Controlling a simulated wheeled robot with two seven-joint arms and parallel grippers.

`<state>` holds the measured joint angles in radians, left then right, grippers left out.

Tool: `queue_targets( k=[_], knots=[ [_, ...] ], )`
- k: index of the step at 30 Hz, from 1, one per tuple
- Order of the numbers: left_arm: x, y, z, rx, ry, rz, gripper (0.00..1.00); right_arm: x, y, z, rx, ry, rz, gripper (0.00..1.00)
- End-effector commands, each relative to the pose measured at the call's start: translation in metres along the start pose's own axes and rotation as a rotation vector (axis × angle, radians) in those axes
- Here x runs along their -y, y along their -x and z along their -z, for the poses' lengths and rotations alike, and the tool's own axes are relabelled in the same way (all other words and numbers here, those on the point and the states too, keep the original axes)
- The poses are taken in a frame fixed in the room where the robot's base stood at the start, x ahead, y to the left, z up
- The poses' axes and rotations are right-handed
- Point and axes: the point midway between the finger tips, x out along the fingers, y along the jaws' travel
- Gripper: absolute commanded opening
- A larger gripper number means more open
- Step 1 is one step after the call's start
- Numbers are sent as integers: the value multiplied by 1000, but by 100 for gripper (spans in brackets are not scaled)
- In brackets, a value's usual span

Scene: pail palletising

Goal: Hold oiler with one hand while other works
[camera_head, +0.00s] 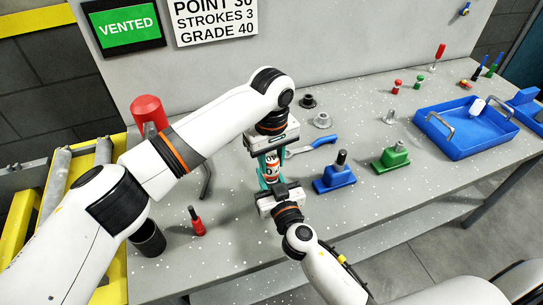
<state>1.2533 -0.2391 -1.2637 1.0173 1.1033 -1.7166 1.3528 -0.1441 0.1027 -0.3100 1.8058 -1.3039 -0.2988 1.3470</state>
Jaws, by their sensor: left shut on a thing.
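The oiler (270,169), a small item with red and white on it, is at the middle of the grey table, between my two grippers and partly hidden by them. My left gripper (270,156) comes down from above and is shut on the oiler. My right gripper (273,183) comes from the lower right and is close against the lower side of the oiler. Whether its fingers are shut or touching the oiler cannot be made out.
A blue-handled tool (322,142) lies right of the grippers. Blue (335,177) and green (391,158) blocks stand further right, before a blue tray (450,148). A sign (215,20) hangs behind.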

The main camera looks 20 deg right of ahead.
Motion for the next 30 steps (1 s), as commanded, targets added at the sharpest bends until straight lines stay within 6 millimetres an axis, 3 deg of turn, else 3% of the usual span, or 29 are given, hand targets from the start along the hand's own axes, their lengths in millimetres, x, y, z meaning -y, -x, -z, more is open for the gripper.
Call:
queue_targets(
  k=[11,12,16,25,30],
  knots=[
    [0,-10,0,-1,-1,0,10,0,0,1,-2,0,-1,0],
    [0,-9,0,0,-1,0,39,0,0,1,-2,0,-1,0],
    [0,-9,0,0,-1,0,59,0,0,1,-2,0,-1,0],
    [0,-8,0,0,-1,0,59,0,0,1,-2,0,0,0],
    [1,11,0,1,-1,2,59,0,0,1,-2,0,0,0]
  ],
)
